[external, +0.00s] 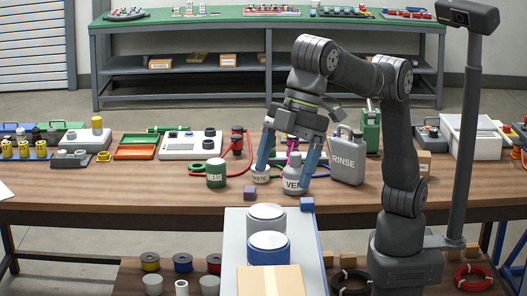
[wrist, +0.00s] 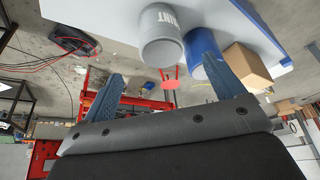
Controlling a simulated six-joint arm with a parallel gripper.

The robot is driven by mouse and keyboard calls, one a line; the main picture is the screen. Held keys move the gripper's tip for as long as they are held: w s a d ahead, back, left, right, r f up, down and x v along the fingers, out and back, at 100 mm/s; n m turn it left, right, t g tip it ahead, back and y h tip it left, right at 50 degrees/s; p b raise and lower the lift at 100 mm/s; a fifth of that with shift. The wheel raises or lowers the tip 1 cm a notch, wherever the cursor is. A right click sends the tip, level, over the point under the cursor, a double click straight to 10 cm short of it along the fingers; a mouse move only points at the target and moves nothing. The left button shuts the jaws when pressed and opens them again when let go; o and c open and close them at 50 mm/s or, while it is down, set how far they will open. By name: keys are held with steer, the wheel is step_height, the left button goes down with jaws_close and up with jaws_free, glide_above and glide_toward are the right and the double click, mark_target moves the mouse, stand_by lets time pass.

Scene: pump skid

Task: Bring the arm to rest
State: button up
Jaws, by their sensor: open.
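My gripper (external: 283,174) points down over the middle of the brown workbench (external: 100,198), with its two blue fingers spread wide. In the external view its fingertips overlap a small jar lettered "ASTE" (external: 260,178) and a white-grey bottle lettered "VE" (external: 293,187). I cannot tell whether the fingers touch them. In the wrist view the gripper (wrist: 158,58) also has its fingers far apart, and nothing is clasped between them.
A green grease can (external: 216,174) and a grey rinse can (external: 347,157) flank the gripper closely. A purple cube (external: 250,192) lies in front. A camera post (external: 464,130) rises right.

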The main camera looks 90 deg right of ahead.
mark_target(268, 210)
steer(key=x, duration=1.2)
steer(key=shift+f, duration=0.25)
step_height(268, 210, up, 2)
steer(key=shift+r, duration=0.6)
